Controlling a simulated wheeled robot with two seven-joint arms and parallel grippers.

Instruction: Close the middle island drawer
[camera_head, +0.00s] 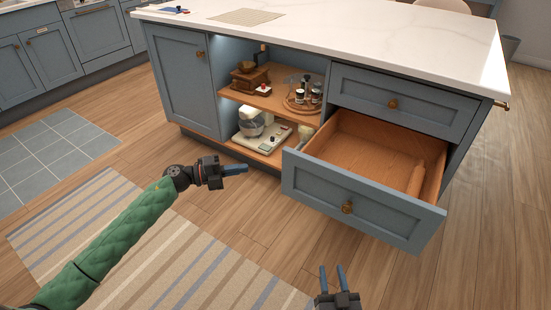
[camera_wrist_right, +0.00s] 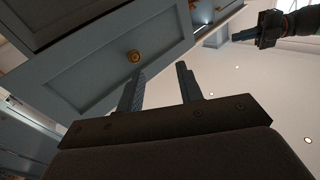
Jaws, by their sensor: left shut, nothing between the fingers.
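The middle island drawer (camera_head: 345,203) is pulled well out of the blue island, below a shut top drawer. Its front has a round brass knob (camera_head: 347,208), and a wooden rolling pin (camera_head: 416,178) lies inside at the right. The drawer front (camera_wrist_right: 95,75) and knob (camera_wrist_right: 134,56) also show in the right wrist view. My right gripper (camera_head: 332,268) is open and empty, in front of the drawer and apart from it. My left gripper (camera_head: 245,169) is shut and empty, left of the drawer front. It also shows in the right wrist view (camera_wrist_right: 238,36).
Open shelves left of the drawer hold a coffee grinder (camera_head: 250,77), a tray of jars (camera_head: 303,95) and a white mixer (camera_head: 251,122). A striped rug (camera_head: 150,240) lies on the wooden floor. The floor right of the drawer is clear.

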